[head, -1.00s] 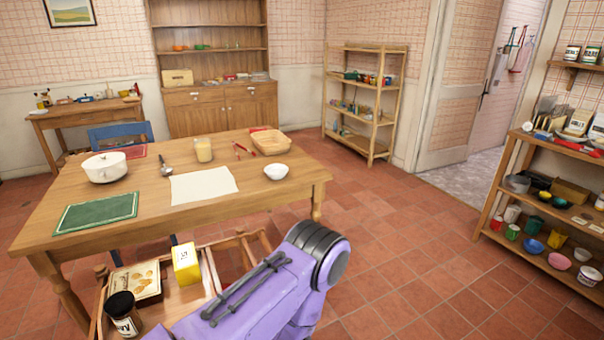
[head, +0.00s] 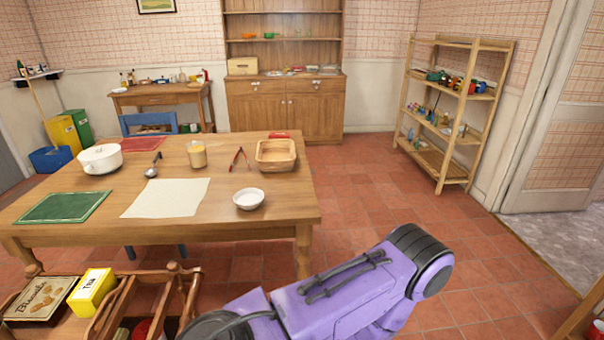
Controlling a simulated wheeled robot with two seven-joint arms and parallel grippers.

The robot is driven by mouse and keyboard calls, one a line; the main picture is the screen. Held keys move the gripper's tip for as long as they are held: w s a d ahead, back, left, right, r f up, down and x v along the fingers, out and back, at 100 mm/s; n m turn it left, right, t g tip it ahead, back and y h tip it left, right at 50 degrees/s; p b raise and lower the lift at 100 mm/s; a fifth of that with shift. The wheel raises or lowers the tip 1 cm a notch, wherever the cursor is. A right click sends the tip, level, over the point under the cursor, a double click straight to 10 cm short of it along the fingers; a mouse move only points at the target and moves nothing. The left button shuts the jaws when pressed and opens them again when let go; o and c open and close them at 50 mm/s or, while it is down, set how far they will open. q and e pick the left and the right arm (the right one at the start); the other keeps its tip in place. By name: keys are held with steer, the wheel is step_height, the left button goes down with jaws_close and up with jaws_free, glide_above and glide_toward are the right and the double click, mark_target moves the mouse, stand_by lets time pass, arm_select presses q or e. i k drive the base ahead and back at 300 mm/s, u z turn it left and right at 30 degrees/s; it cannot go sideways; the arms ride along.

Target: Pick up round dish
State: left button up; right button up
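A small round white bowl (head: 249,199) stands upright near the front right of the wooden table (head: 235,221). I cannot tell which of these the round dish is. One of my purple arms reaches across the bottom of the view, in front of the table and apart from it. Neither of my grippers shows in the view.
A wooden basket (head: 277,154), yellow jar (head: 197,155), ladle (head: 151,169), red pliers-like tool (head: 239,157), cream sheet (head: 166,198) and green mat (head: 63,207) lie on the table. A wooden cart (head: 163,293) stands in front. Floor (head: 364,201) is free to the right.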

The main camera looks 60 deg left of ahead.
mark_target(248, 198)
steer(key=i, duration=1.25)
steer(key=u, duration=3.1)
steer(key=i, duration=0.5)
steer(key=z, duration=0.1)
